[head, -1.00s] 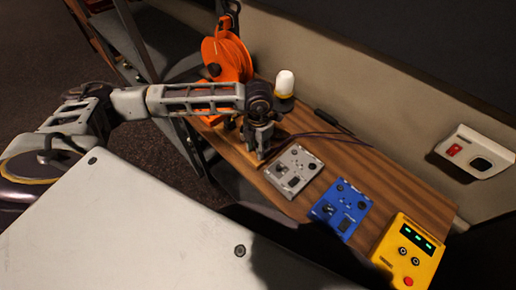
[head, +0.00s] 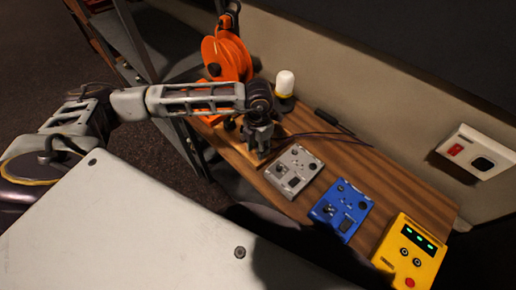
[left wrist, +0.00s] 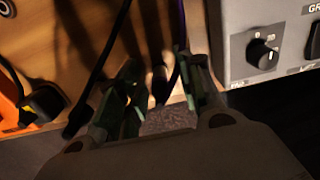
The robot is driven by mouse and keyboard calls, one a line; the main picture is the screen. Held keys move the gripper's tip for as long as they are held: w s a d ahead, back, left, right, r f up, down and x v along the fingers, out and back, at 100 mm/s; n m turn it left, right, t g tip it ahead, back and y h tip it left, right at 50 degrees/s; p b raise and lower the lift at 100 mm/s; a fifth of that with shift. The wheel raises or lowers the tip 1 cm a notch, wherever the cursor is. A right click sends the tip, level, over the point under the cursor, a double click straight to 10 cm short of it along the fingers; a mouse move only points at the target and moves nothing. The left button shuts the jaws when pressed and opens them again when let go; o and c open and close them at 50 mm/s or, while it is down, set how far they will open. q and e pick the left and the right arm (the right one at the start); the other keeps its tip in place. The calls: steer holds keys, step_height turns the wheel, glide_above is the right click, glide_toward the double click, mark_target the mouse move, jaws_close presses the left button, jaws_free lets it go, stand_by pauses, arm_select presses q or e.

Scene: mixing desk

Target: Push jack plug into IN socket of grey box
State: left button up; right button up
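The grey box (head: 294,171) lies on the wooden desk, with knobs and dark fittings on its top. Its edge and a knob also show at the right of the left wrist view (left wrist: 268,52). My left gripper (head: 260,150) points down at the desk just left of the grey box. In the left wrist view its two fingers (left wrist: 162,85) are apart. A small dark piece with a pale end, perhaps the jack plug (left wrist: 159,80), shows between them; I see no clear grip on it. Dark cables run close by. I cannot make out the IN socket. My right gripper is not in view.
A blue box (head: 340,210) and a yellow box (head: 410,252) with green lights sit right of the grey box. An orange cable reel (head: 227,58) and a white-topped lamp (head: 284,84) stand behind. A wall panel (head: 475,152) is at right.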

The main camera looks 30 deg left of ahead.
arm_select(q)
steer(key=shift+b, duration=0.3)
stand_by(0.4)
jaws_close()
steer(key=shift+r, duration=0.25)
stand_by(0.4)
steer(key=shift+r+p, duration=0.65)
steer(key=shift+r, duration=0.75)
steer(key=shift+r+p, duration=0.5)
steer(key=shift+r, duration=0.85)
